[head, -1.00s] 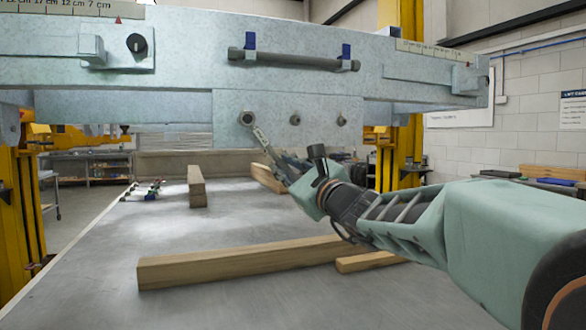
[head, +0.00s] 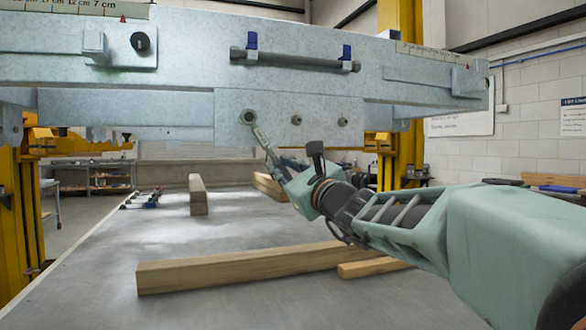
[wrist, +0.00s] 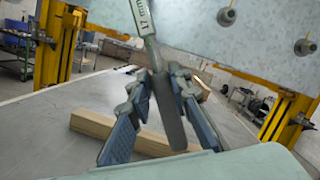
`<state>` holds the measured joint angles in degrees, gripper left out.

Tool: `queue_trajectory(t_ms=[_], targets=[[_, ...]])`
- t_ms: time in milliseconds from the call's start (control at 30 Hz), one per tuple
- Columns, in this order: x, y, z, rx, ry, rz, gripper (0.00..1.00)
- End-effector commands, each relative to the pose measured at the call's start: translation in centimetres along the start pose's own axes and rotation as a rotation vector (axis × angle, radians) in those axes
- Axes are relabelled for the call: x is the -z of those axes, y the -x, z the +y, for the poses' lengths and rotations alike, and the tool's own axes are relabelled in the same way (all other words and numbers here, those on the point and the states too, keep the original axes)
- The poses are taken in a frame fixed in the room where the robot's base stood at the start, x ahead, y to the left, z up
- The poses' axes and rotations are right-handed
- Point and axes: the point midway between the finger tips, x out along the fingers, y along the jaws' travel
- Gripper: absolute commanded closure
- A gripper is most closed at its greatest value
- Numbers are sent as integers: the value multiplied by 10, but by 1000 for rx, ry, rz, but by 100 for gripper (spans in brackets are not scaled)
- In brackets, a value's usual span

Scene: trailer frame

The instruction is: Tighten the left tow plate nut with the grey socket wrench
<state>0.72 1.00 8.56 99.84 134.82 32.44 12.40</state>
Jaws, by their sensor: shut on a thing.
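The grey socket wrench (head: 262,139) reaches up and left from my gripper (head: 284,166) to the left nut (head: 248,117) on the pale tow plate (head: 270,103). Its head appears to be at the nut, but I cannot tell how fully it is seated. In the wrist view, the two blue-padded fingers of my gripper (wrist: 165,76) are closed around the dark wrench handle (wrist: 168,110). The wrench shaft (wrist: 144,22), marked 17 mm, runs out at the top, so its head is hidden there. The middle nut (head: 296,119) and right nut (head: 342,121) are clear of the wrench.
A long wooden beam (head: 235,267) and a shorter one (head: 370,267) lie on the grey table (head: 100,265) below my arm. More wooden blocks (head: 198,195) lie farther back. Several small tools (head: 143,199) are at the left edge. Yellow posts (head: 400,155) stand behind.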

Motion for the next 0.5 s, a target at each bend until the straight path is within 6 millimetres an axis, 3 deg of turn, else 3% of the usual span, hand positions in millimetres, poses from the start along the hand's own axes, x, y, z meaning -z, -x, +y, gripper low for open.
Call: queue_trajectory(t_ms=[500], targets=[[-8,-2,-33,-62,243,-4,100]])
